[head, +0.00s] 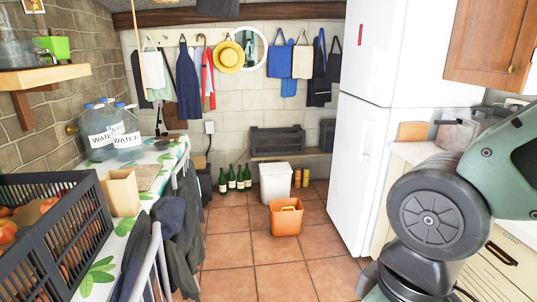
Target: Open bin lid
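A white bin (275,185) stands upright on the tiled floor near the back wall. Its top looks covered, but it is too small to tell how the lid sits. An orange bin (286,220) stands just in front of it and overlaps its lower right part in the picture. I cannot clearly tell whether the orange one has a lid. My arm fills the lower right, well apart from both bins. My gripper is not in view.
Green bottles (231,180) stand left of the white bin; yellow cans (302,178) stand right of it. A tall white fridge (364,150) is on the right. A table with a black crate (92,215) and chairs line the left. The tiled floor (270,260) between is clear.

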